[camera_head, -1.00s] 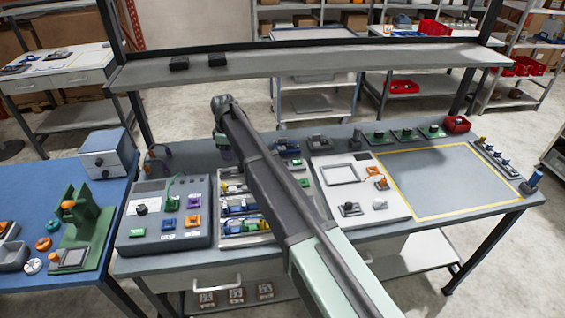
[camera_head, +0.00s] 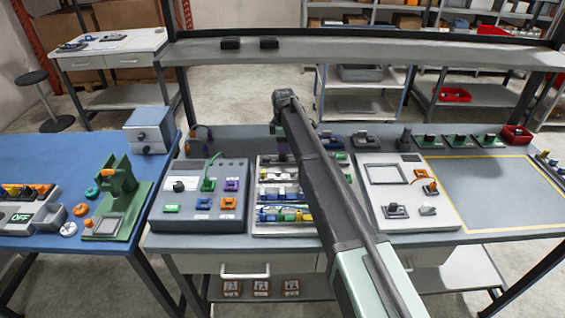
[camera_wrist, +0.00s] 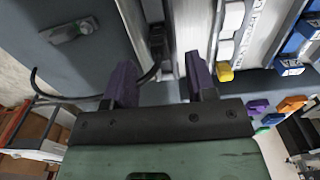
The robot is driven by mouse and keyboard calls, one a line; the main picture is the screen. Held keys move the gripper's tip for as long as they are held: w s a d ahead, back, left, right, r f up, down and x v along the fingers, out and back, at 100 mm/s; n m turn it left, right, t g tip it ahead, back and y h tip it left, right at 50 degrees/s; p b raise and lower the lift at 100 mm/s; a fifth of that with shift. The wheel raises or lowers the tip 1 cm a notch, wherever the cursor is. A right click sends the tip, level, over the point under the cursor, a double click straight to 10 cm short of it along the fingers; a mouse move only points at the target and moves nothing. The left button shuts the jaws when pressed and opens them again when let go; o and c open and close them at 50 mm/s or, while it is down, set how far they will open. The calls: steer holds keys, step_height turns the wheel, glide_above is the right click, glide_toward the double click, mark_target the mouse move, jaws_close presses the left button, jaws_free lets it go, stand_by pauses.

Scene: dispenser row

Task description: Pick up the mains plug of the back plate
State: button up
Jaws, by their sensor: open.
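My gripper (camera_wrist: 160,66) is open, with its two purple fingers apart and nothing seen gripped between them. In the head view my gripper (camera_head: 282,148) is pointed down over the back end of the striped component rack (camera_head: 257,190). In the wrist view a small dark block (camera_wrist: 157,40), perhaps the mains plug, lies ahead of the gap between the fingers. A black cable (camera_wrist: 80,97) curves from the left towards it. A grey plate (camera_wrist: 65,55) with a metal fitting, perhaps the back plate, fills the upper left. My arm hides part of the rack in the head view.
A grey control box (camera_head: 197,222) stands left of the rack, and a white board (camera_head: 430,212) stands right. A shelf (camera_head: 350,57) spans above the bench's back. Small parts (camera_head: 359,139) line the back edge. The yellow-outlined area (camera_head: 490,190) is clear.

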steer(key=f+b, duration=0.4)
steer(key=f, duration=0.1)
steer(key=shift+w+a+f+b, duration=0.1)
steer(key=shift+a+f+b, duration=0.05)
steer(key=shift+a+b, duration=0.15)
steer(key=shift+r, duration=0.2)
jaws_close()
steer(key=shift+r+p, duration=0.15)
steer(key=shift+p, duration=0.2)
step_height(320, 180, up, 20)
steer(key=p, duration=1.9)
steer(key=shift+p, duration=0.35)
steer(key=shift+r+p, duration=0.9)
steer(key=shift+p, duration=0.15)
step_height(320, 180, up, 3)
steer(key=p, duration=0.3)
steer(key=shift+f, duration=0.15)
